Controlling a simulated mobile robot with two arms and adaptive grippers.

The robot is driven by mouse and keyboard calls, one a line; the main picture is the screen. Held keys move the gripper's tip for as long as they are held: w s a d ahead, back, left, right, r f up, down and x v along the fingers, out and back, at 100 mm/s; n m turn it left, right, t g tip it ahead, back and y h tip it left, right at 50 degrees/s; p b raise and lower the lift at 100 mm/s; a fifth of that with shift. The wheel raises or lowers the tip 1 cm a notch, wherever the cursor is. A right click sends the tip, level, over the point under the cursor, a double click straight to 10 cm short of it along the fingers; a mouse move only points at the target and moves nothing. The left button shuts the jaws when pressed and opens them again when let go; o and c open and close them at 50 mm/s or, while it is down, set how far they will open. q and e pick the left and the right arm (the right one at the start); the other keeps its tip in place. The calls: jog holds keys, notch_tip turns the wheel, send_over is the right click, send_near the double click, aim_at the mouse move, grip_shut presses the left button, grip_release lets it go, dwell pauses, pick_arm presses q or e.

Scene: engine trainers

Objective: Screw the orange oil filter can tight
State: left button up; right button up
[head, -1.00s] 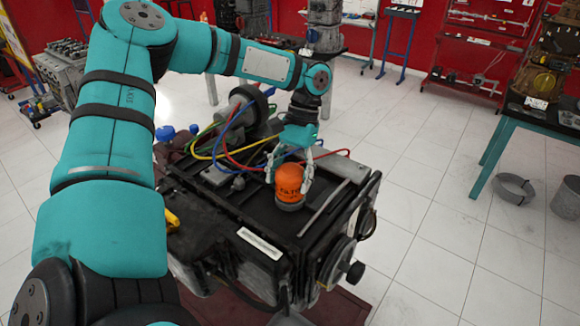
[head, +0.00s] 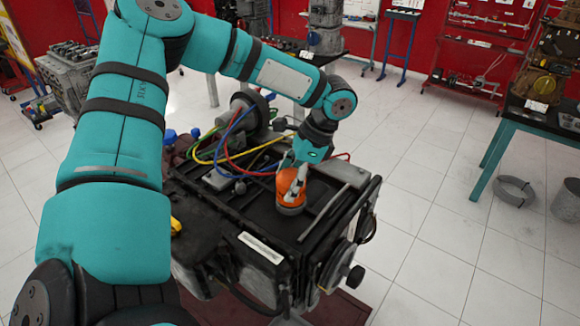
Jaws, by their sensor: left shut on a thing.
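The orange oil filter can (head: 290,200) stands upright on the black top of the engine trainer (head: 250,213), near its right side. My left gripper (head: 292,186) comes down on the can from above and behind. Its fingers are shut on the can, with one finger across the near face. The far finger is mostly hidden by the can and the gripper. The can's thread and seat are hidden below it. My right gripper is not in view.
Red, yellow, green and blue hoses (head: 225,150) curve over the engine just left of the can. A silver bar lies right of the can. A teal workbench (head: 545,130) stands at the far right.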

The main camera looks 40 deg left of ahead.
pick_arm(q)
jog(key=m+t, duration=0.1)
jog(key=m, duration=0.1)
jog(key=m+y+p, duration=0.1)
jog(key=m, duration=0.2)
jog(key=shift+m+t, duration=0.3)
jog(key=shift+t, duration=0.1)
jog(key=m+t, duration=0.1)
jog(key=m, duration=0.1)
jog(key=m+t+p, duration=0.1)
jog(key=m, duration=0.2)
jog(key=shift+y, duration=0.3)
jog(key=o, duration=1.2)
jog(key=shift+c, duration=0.2)
jog(key=shift+w, duration=0.1)
jog(key=v, duration=1.2)
